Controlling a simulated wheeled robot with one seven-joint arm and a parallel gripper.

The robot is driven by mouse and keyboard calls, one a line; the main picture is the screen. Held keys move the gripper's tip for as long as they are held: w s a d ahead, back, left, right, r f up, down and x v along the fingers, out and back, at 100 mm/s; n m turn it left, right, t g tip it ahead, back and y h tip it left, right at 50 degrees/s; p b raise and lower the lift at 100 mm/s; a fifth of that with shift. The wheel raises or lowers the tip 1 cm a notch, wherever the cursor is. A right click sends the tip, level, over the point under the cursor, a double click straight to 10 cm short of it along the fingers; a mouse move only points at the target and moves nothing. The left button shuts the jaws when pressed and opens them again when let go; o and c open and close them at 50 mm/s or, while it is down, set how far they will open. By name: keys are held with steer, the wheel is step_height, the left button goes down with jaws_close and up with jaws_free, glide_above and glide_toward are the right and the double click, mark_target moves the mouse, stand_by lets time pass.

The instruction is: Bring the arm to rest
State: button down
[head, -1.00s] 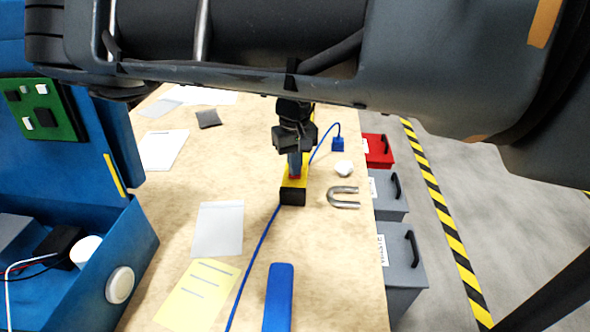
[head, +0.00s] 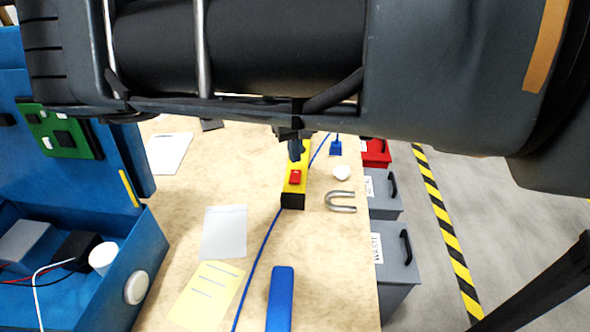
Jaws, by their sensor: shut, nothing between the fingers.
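My gripper (head: 296,158) shows at the centre of the head view, just below my dark arm, which crosses the top of the picture. It is shut and empty. Its fingertips are over the far part of a yellow and black block (head: 293,195) with a red button (head: 295,177) on top. The fingertips look a little beyond the button; I cannot tell how high above the block they are. My arm hides the upper part of the gripper and the far end of the table.
On the table (head: 330,275) are a horseshoe magnet (head: 341,201), a white ball (head: 341,173), a blue bar (head: 280,298) and a blue cable (head: 256,262). An open blue case (head: 110,275) stands left. Grey bins (head: 397,255) and a red bin (head: 375,153) are at the right.

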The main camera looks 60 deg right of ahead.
steer(key=shift+r, duration=0.25)
stand_by(0.4)
